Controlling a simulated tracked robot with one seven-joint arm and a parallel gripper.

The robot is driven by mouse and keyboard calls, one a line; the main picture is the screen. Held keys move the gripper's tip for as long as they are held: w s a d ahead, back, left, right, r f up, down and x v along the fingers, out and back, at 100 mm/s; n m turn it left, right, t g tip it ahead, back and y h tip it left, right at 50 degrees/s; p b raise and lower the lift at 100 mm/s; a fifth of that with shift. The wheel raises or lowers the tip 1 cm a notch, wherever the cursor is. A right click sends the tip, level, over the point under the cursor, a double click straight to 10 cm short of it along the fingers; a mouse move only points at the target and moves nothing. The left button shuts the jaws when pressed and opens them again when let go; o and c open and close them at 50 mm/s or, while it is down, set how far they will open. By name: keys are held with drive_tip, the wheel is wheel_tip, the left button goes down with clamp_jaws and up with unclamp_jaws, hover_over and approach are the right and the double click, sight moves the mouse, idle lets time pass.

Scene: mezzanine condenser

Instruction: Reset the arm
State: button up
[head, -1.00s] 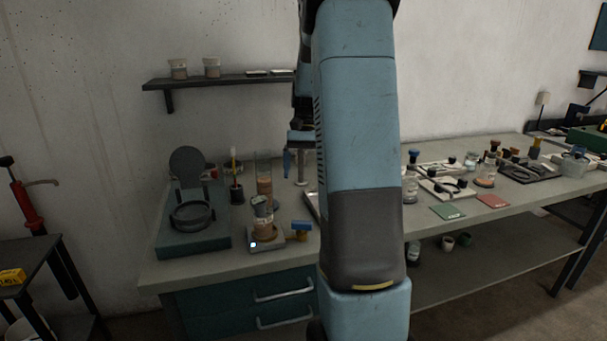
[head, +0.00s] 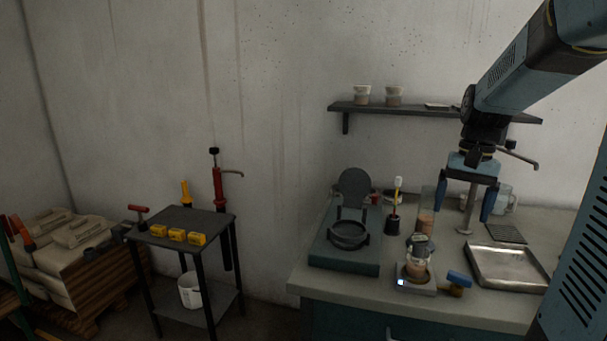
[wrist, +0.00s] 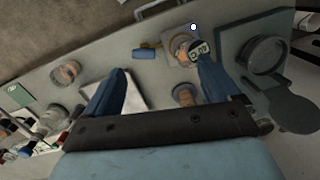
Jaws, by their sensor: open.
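My gripper (head: 468,203) is at the right of the head view, hanging from my blue arm above the workbench with its two blue fingers spread apart. Nothing is between the fingers. In the wrist view, my gripper (wrist: 160,85) points down over the bench, its fingers wide apart. A jar of brown material (head: 418,262) stands on a small scale (head: 415,284), in front and to the left of the gripper. A tall clear cylinder with brown contents (head: 427,215) stands behind the jar.
A metal tray (head: 507,250) lies on the bench at right. A sieve stand (head: 345,243) occupies the left end. A wall shelf (head: 400,109) holds two jars. A small side table (head: 180,221) with yellow boxes stands left, with floor between it and the bench.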

drive_tip(key=s+a+r+n+t, duration=0.1)
drive_tip(key=s+a+n+t, duration=0.1)
drive_tip(key=s+a, duration=0.3)
drive_tip(key=s+a+r+n+t+h, duration=0.1)
drive_tip(key=s+a+n+t, duration=0.2)
drive_tip(key=s, duration=0.7)
drive_tip(key=shift+s+a+r+t, duration=0.2)
drive_tip(key=shift+a+r+t, duration=0.3)
drive_tip(key=shift+a, duration=0.75)
